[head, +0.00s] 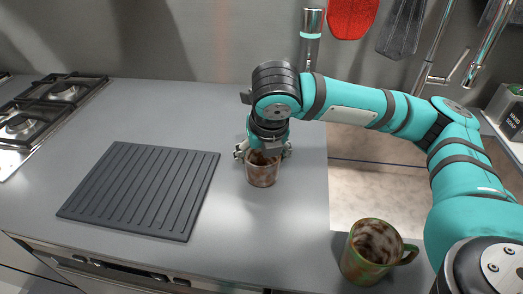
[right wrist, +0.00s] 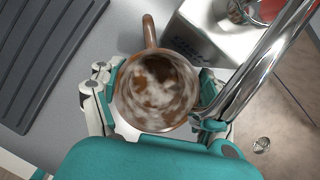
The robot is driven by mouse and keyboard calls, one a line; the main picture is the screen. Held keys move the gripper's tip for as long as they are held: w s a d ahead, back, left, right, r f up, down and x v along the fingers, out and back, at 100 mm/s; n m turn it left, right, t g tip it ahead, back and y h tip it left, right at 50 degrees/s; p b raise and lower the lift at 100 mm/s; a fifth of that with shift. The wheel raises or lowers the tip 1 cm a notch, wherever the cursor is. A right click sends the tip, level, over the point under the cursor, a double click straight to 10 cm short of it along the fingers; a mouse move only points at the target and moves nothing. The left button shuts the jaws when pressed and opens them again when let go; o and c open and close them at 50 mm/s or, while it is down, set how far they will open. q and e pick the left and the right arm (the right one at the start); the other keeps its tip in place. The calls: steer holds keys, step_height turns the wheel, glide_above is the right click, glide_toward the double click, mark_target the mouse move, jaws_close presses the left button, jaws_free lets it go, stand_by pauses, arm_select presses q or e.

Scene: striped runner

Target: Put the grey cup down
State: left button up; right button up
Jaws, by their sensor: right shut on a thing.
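A small cup (head: 262,174), greyish with brown stains, is between the fingers of my right gripper (head: 262,153) over the grey counter, right of the ribbed mat. In the right wrist view, the cup (right wrist: 155,90) is seen from above. Its inside is blotched brown and white, and its brown handle (right wrist: 149,32) points to the top of the picture. The gripper's fingers are shut on the cup from both sides. The cup is upright and close to the counter; I cannot tell whether its base touches. My left gripper is not in view.
A dark ribbed mat (head: 142,190) lies to the left on the counter (head: 215,110). A green-brown mug (head: 370,252) stands at the front right. A stained sink basin (head: 375,185) and taps (head: 432,65) are at the right. A hob (head: 50,105) is far left.

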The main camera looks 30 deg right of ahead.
steer(key=shift+f, duration=0.15)
steer(key=o, duration=1.4)
